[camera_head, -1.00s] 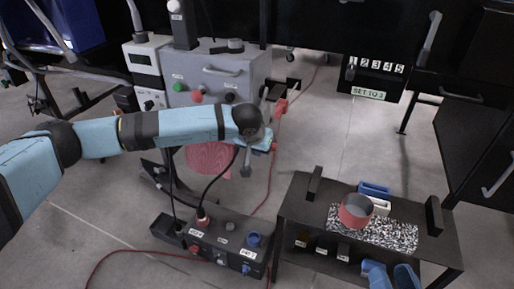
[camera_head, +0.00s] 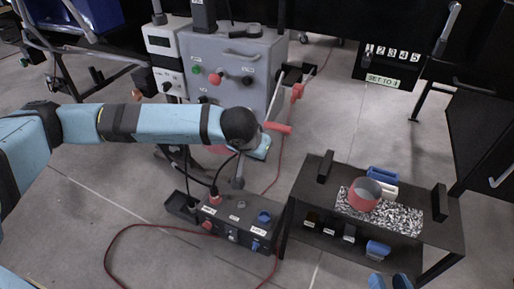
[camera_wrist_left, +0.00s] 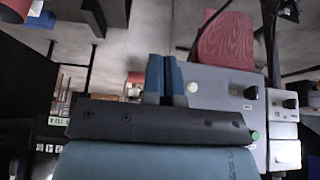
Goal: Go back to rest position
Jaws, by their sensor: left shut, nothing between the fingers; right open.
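My left arm reaches in from the left in the head view. Its gripper (camera_head: 261,149) is mostly hidden behind its dark wrist, in front of the grey machine and above the control box. In the left wrist view, the two blue fingers of my left gripper (camera_wrist_left: 165,76) are close together with nothing between them.
The grey machine (camera_head: 235,65) stands behind my left wrist. A control box (camera_head: 238,222) with a red cable lies on the floor. The dark cart (camera_head: 307,199) carries a red cylinder (camera_head: 363,195). Bare floor (camera_head: 335,115) lies between machine and cart.

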